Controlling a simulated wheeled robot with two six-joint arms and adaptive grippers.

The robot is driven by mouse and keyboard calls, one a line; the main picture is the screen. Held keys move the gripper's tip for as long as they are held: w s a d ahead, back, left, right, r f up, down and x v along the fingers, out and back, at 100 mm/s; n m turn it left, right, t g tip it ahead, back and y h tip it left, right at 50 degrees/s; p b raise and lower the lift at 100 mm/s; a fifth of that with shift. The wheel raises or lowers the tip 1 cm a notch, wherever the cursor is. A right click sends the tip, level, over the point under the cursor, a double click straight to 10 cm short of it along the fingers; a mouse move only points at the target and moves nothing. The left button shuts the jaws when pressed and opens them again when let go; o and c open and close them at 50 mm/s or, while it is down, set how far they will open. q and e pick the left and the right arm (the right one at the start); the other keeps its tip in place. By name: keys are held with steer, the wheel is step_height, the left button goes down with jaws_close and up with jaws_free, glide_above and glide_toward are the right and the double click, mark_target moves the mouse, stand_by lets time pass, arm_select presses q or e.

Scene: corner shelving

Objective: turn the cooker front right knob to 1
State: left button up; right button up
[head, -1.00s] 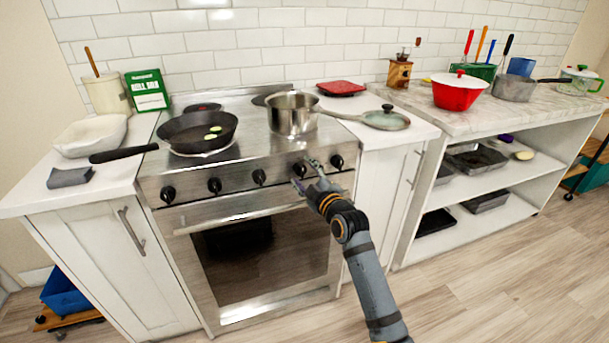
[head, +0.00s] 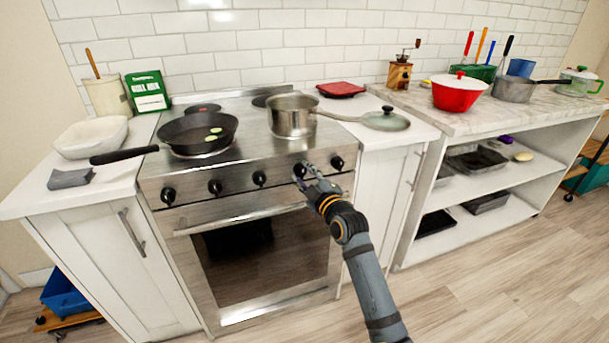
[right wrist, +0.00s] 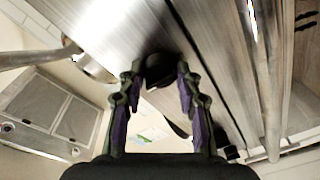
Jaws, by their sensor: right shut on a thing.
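The steel cooker (head: 257,232) has a row of several black knobs along its front panel. My right gripper (head: 304,172) is at the front panel, shut on the second knob from the right (head: 299,169). In the right wrist view, this dark knob (right wrist: 159,70) sits between the two fingertips of the right gripper (right wrist: 159,75). The fingers partly hide the knob, and I cannot read its setting. The rightmost knob (head: 337,162) is free, just right of the gripper. My left gripper is not in view.
A black frying pan (head: 187,141) and a steel saucepan (head: 291,116) stand on the cooktop above the knobs. The oven handle (head: 240,217) runs below the panel, close under my right gripper. The floor (head: 490,275) to the right is clear.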

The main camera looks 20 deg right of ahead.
steer(key=shift+m+p, duration=0.45)
steer(key=shift+m, duration=1.05)
steer(key=m+p, duration=0.1)
steer(key=m, duration=0.1)
steer(key=shift+m+t, duration=0.3)
steer(key=shift+m, duration=0.1)
steer(key=m+p, duration=0.1)
steer(key=m, duration=0.2)
steer(key=shift+a+f+m+h+p, duration=0.1)
steer(key=shift+m+h+p, duration=0.2)
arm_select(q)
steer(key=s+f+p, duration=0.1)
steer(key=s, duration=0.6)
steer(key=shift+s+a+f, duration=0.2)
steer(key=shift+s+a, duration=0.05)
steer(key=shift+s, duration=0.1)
arm_select(e)
steer(key=shift+f+m+t, duration=0.1)
steer(key=shift+m+t, duration=0.2)
steer(key=shift+m, duration=1)
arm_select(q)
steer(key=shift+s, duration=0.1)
arm_select(e)
steer(key=o, duration=1.1)
steer(key=shift+o, duration=0.2)
steer(key=shift+s, duration=0.15)
